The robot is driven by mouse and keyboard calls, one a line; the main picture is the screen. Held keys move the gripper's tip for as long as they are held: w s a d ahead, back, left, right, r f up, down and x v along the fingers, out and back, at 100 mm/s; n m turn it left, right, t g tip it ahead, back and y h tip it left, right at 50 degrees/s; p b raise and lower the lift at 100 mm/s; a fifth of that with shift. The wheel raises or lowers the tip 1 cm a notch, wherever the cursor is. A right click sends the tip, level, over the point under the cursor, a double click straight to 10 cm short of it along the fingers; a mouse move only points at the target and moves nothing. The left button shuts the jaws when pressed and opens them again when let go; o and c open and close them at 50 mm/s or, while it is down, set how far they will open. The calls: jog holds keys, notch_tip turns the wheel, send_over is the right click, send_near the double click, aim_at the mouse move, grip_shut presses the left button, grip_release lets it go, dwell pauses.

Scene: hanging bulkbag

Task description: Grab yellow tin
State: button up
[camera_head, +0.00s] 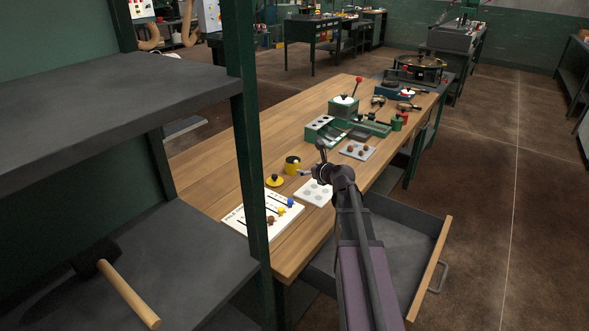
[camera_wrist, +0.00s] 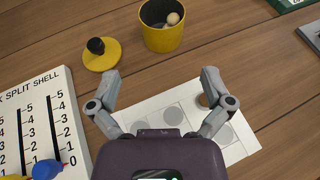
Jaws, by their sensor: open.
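The yellow tin (camera_head: 292,165) stands upright and open on the wooden table. In the wrist view the tin (camera_wrist: 162,38) is at the top centre, with a dark inside and small beige balls in it. Its yellow lid (camera_wrist: 102,55) with a black knob lies apart on the table, left of the tin. My gripper (camera_wrist: 160,78) is open and empty, its two fingers spread, with the tin beyond the fingertips and not touched. In the head view my gripper (camera_head: 313,161) is just right of the tin.
A white card with grey circles (camera_wrist: 180,115) lies below my gripper. A white board with numbered slots (camera_wrist: 40,125) is at left. A green box (camera_head: 325,130) stands farther along the table. An open drawer (camera_head: 437,255) juts out below; a dark shelf post (camera_head: 247,140) stands at left.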

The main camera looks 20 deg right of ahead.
aim_at(296, 166)
jog(key=b+x, duration=0.2)
jog(key=x, duration=0.5)
jog(key=shift+f, duration=0.1)
jog(key=shift+w, duration=0.1)
jog(key=shift+b+x, duration=1.15)
jog(key=shift+x, duration=1.4)
jog(key=shift+d, duration=0.1)
jog(key=c, duration=1.1)
